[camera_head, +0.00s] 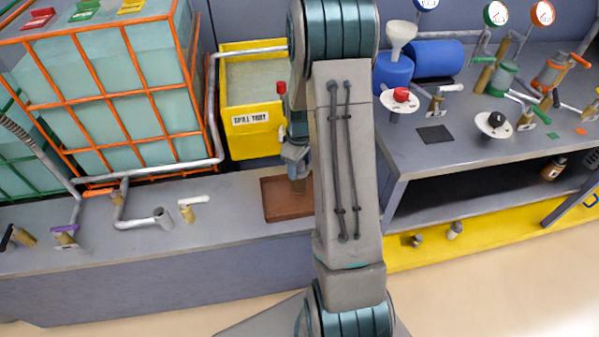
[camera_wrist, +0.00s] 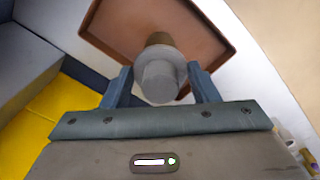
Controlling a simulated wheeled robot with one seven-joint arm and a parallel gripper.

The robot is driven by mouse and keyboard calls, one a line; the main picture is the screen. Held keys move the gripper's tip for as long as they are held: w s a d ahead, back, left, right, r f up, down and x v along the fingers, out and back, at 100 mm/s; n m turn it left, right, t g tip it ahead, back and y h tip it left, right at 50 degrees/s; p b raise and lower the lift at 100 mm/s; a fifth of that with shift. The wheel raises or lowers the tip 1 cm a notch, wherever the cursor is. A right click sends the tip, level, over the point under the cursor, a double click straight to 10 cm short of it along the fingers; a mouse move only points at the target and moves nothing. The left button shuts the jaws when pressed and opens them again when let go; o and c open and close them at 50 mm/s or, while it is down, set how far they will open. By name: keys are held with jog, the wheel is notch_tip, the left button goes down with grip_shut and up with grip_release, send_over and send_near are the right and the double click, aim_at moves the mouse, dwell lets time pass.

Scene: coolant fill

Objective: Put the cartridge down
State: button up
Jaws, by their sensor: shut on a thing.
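My gripper (camera_wrist: 162,85) is shut on the cartridge (camera_wrist: 160,80), a grey cylinder with a brown section at its far end. In the wrist view a finger stands on each side of it. A reddish-brown tray (camera_wrist: 205,45) with a raised rim lies beyond the cartridge. In the head view the tray (camera_head: 280,212) sits on the grey bench, and my gripper (camera_head: 296,158) is over it, partly hidden behind my arm. I cannot tell whether the cartridge touches the tray.
A yellow spill tray box (camera_head: 248,145) stands just behind the brown tray. A grey pipe (camera_head: 140,212) and a white-handled valve (camera_head: 190,205) are on the bench to the left. A raised grey table (camera_head: 450,160) with valves stands on the right.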

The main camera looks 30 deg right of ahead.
aim_at(299, 173)
jog(key=shift+f, duration=1.85)
jog(key=shift+f, duration=0.1)
jog(key=shift+f, duration=0.15)
jog(key=o, duration=0.8)
jog(key=shift+r, duration=0.2)
